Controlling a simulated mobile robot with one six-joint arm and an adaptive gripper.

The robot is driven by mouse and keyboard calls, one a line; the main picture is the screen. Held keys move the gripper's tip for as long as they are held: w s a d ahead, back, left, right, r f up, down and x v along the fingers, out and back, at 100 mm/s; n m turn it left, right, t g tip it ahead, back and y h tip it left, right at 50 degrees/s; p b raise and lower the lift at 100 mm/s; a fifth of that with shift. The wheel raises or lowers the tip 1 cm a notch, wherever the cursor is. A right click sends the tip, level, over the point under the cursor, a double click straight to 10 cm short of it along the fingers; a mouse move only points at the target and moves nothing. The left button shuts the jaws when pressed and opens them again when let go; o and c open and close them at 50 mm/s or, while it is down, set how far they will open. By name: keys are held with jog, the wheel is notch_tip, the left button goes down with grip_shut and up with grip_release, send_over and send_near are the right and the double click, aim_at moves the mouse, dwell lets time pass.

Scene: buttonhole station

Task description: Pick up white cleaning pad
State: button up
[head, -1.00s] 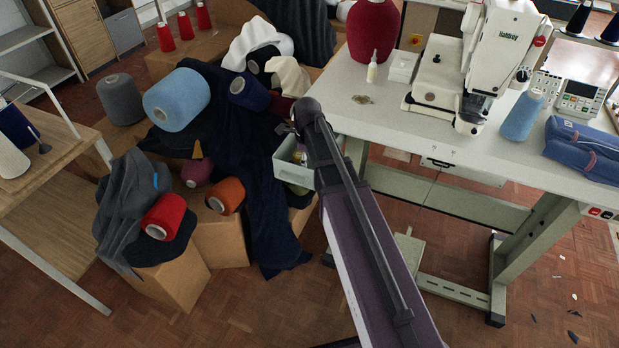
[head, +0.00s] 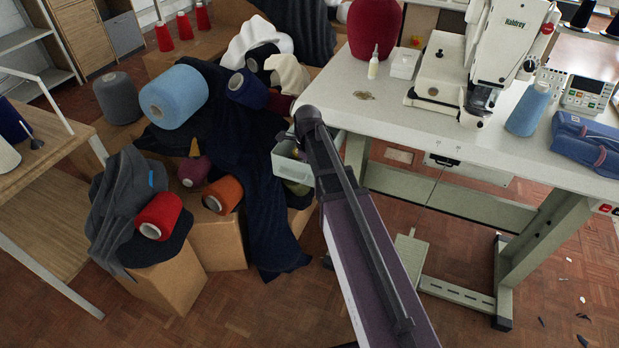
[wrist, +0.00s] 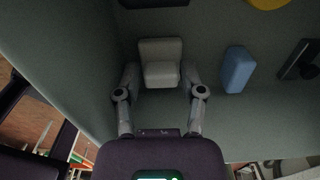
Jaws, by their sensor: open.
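In the wrist view a pale, block-shaped pad (wrist: 160,50), the white cleaning pad by its look, lies on a dark grey-green surface. My gripper (wrist: 159,76) is open, with one finger on each side of the pad's near part. I cannot tell whether the fingers touch it. In the head view my arm covers the gripper and I cannot make out the pad. The arm's far end is over the pale bin (head: 286,167) at the table's left edge.
In the wrist view a blue block (wrist: 237,69) lies right of the pad, with a dark item (wrist: 300,61) beyond it and a yellow round thing (wrist: 268,3) at the top. The white table (head: 460,130) carries a sewing machine (head: 505,50). Yarn cones and dark cloth (head: 255,215) crowd the left.

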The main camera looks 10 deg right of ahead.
jog(key=shift+f, duration=0.2)
dwell(0.5)
jog(key=c, duration=0.6)
